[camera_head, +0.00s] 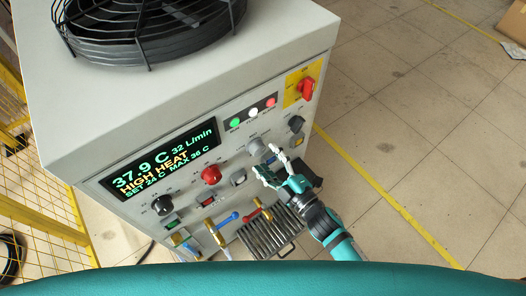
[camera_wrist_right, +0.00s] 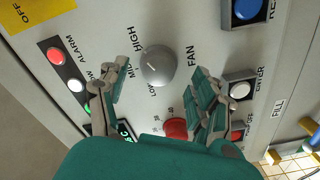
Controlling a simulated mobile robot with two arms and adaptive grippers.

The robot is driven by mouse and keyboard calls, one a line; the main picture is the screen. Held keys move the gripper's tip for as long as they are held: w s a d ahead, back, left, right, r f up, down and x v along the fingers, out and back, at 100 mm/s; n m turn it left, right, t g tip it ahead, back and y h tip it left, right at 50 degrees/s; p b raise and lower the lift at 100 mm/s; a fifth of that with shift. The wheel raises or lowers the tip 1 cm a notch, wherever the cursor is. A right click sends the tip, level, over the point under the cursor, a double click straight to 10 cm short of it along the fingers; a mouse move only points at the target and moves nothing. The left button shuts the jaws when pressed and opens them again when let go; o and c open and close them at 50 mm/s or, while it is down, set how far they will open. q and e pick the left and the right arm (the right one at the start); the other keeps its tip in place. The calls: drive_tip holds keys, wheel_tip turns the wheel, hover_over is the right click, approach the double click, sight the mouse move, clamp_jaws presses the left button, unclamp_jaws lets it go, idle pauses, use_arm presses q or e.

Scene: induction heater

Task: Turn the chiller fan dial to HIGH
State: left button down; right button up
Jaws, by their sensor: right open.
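The chiller fan dial is a round grey knob (camera_wrist_right: 158,66) marked FAN, with LOW, MID and HIGH printed around its left side in the right wrist view. A short pale line marks its face; I cannot tell for sure which label it points at. The dial also shows in the head view (camera_head: 256,147) on the chiller's front panel. My right gripper (camera_wrist_right: 161,70) is open, with one finger to each side of the dial and gaps visible. In the head view my right gripper (camera_head: 266,161) is just in front of the panel by the dial. My left gripper is not in view.
A red knob (camera_head: 211,175) and black knob (camera_head: 162,204) sit left on the panel. A red switch on a yellow plate (camera_head: 306,88) and a dark knob (camera_head: 296,124) are to the right. The display (camera_head: 165,160) reads HIGH HEAT. Hose fittings and a grille are below.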

drive_tip(key=v, duration=0.8)
drive_tip(key=shift+s+d, duration=0.25)
